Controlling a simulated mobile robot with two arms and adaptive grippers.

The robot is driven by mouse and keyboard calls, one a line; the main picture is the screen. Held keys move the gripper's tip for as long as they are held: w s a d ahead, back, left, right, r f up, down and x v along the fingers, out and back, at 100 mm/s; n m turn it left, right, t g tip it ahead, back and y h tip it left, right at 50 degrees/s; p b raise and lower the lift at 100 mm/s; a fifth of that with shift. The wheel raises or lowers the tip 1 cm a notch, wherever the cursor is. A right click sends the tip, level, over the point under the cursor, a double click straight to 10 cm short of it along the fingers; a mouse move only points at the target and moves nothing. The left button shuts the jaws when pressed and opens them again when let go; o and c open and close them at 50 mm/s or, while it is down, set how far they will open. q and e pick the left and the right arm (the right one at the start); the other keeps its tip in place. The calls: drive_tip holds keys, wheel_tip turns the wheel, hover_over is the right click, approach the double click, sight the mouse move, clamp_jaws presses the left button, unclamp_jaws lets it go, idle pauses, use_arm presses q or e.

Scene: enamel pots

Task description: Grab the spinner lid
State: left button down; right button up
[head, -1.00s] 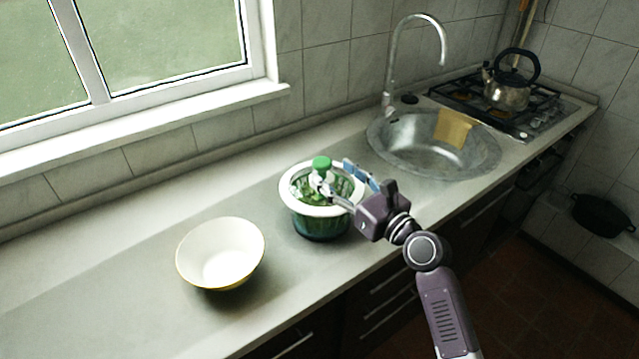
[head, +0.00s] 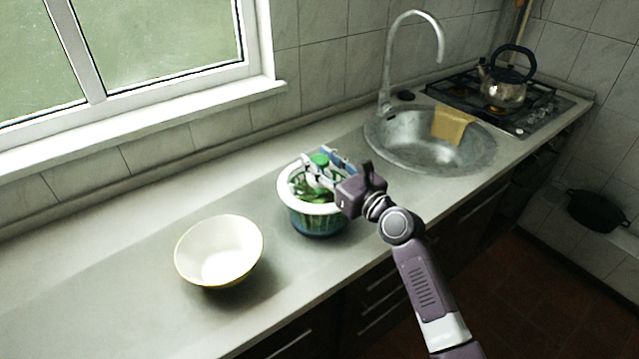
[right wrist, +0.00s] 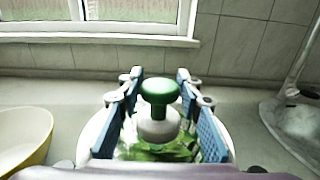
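The salad spinner (head: 316,218) stands on the counter, a greenish clear bowl with a white rim. In the right wrist view the green knob (right wrist: 160,90) stands between the two blue-padded fingers (right wrist: 160,100), with a gap on each side. The gripper is open around the knob. My left gripper is not in view.
A cream bowl (head: 219,252) stands left of the spinner. A round metal sink (head: 410,145) with a tall faucet (head: 388,80) and a yellow cloth (head: 452,124) is to the right. A kettle (head: 503,90) sits on the stove (head: 535,108). The window wall is behind.

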clamp_jaws()
drive_tip(key=shift+r, duration=0.1)
drive_tip(key=shift+r, duration=0.1)
